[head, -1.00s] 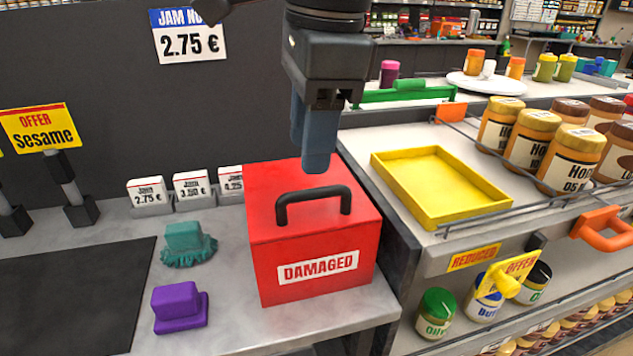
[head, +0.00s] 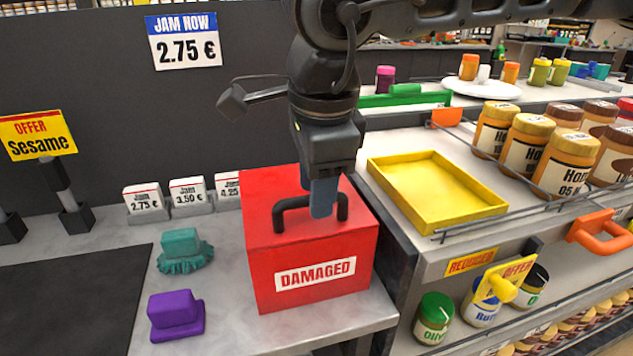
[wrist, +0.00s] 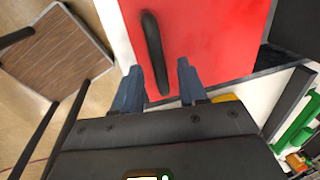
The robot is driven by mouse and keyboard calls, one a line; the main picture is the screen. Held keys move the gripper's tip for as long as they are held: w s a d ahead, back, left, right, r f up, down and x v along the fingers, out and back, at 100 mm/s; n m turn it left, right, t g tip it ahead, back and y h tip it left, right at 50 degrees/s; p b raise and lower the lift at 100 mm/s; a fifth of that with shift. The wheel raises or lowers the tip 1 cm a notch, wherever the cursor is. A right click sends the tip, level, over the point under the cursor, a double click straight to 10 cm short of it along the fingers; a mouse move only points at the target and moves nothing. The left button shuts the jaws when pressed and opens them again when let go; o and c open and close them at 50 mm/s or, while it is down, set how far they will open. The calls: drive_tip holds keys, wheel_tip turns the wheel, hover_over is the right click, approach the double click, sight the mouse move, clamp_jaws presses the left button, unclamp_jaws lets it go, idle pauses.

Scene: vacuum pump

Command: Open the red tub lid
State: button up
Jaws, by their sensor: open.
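The red tub (head: 265,268) stands on the grey counter, with a white "DAMAGED" label on its front. Its lid (head: 262,190) lies flat on top and looks closed, with a black arched handle (head: 282,216). My gripper (head: 322,198) points down over the right part of the handle. In the wrist view my gripper (wrist: 159,82) is open, with one blue finger on each side of the handle (wrist: 154,50). I cannot tell whether a finger touches the handle. The red lid also fills the upper middle of the wrist view (wrist: 215,40).
A teal brush (head: 184,250) and a purple brush (head: 176,313) lie left of the tub. Small price signs (head: 188,196) stand behind them. Right of the tub are a yellow tray (head: 440,190) and several honey jars (head: 565,165). A dark wall rises behind the counter.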

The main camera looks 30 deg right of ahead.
drive_tip(key=shift+c, duration=0.3)
clamp_jaws()
idle(0.3)
